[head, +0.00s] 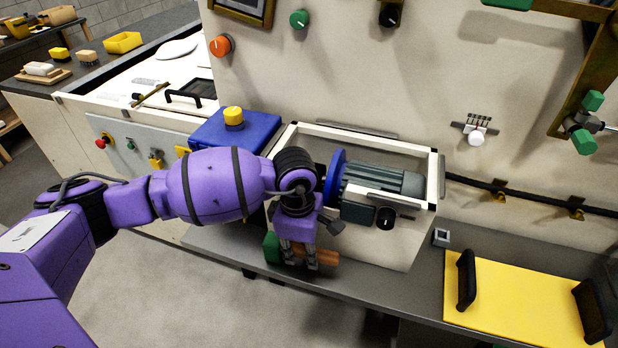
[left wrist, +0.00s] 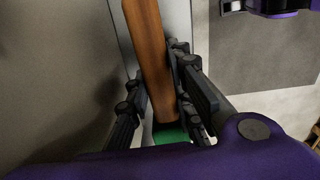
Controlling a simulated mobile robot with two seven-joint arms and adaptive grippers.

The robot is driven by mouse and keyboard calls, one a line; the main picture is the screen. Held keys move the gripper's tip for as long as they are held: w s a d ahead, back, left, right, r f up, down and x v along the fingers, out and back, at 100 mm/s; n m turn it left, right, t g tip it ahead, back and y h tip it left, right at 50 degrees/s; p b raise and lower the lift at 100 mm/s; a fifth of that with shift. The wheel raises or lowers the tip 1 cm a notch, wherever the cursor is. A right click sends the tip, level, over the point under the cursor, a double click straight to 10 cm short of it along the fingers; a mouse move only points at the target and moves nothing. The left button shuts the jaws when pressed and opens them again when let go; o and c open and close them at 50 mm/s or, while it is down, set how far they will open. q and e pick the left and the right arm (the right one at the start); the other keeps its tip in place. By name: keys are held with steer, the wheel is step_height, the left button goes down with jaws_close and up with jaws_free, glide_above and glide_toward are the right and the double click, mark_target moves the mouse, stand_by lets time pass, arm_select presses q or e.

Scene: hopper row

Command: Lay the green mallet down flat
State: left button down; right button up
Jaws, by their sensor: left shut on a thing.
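The green mallet has a green head (head: 271,248) and a brown wooden handle (head: 328,258). In the head view it lies across my left gripper (head: 303,264), head to the left and handle to the right, roughly level at the grey bench's front part. I cannot tell whether it touches the bench. In the left wrist view the brown handle (left wrist: 150,55) runs up between the fingers, and part of the green head (left wrist: 170,133) shows low between them. My left gripper is shut on the mallet; its fingers hide part of it. My right gripper is not in view.
A motor (head: 385,180) in a white frame stands just behind the gripper. A blue box (head: 262,130) with a yellow button is to the left. To the right are a small grey square block (head: 441,237) and a yellow board (head: 510,305) with black handles.

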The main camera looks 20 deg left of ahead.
arm_select(q)
steer(key=c, duration=1.5)
jaws_free()
steer(key=shift+o, duration=0.2)
step_height(320, 180, up, 12)
steer(key=shift+a, duration=0.25)
